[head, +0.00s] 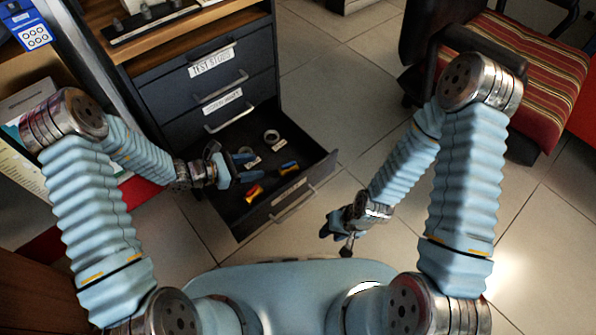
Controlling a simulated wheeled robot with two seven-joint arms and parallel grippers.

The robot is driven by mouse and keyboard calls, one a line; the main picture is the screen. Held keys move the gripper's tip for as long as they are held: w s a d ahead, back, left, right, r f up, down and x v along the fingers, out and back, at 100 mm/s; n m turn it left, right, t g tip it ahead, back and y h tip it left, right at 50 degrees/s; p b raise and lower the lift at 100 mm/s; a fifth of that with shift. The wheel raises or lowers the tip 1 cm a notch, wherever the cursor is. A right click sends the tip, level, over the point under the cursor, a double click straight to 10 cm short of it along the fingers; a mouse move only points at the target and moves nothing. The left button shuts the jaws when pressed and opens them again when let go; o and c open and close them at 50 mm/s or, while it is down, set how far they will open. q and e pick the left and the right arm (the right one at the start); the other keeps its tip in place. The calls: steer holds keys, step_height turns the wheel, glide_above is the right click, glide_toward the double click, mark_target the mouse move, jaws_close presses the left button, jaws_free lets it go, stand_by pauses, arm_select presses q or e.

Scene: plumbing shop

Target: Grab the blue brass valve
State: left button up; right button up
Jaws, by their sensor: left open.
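The open bottom drawer holds a small blue and yellow piece (288,168), which looks like the blue brass valve; it lies near the drawer's front right. My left gripper (249,167) is open over the drawer, to the left of this piece and apart from it. Its fingers point right and nothing shows held between them. My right gripper (337,233) hangs outside the drawer, over the floor to the right. It is small and dark here, and I cannot tell whether its jaws are open.
A yellow and red piece (254,192) lies in the drawer (240,222) below my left gripper. Closed drawers stand above. A striped chair (530,70) is at right; the floor between is clear.

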mark_target(290, 166)
arm_select(q)
steer(key=shift+w+d+f+b, duration=0.15)
steer(key=shift+f+b, duration=0.25)
steer(key=shift+f, duration=0.25)
steer(key=shift+s+d+f+b, duration=0.15)
steer(key=shift+f+b, duration=0.2)
steer(key=shift+f, duration=0.25)
steer(key=x, duration=0.4)
steer(key=b+x, duration=0.1)
steer(key=x, duration=0.3)
steer(key=shift+a+f+b, duration=0.15)
steer(key=shift+f+b, duration=0.05)
steer(key=shift+b, duration=0.1)
steer(key=b+x, duration=0.1)
steer(key=x, duration=0.5)
steer(key=shift+w+d, duration=0.1)
steer(key=shift+d, duration=0.1)
jaws_close()
arm_select(e)
steer(key=f, duration=0.2)
steer(key=d+f, duration=0.1)
steer(key=f, duration=0.2)
steer(key=shift+w, duration=0.2)
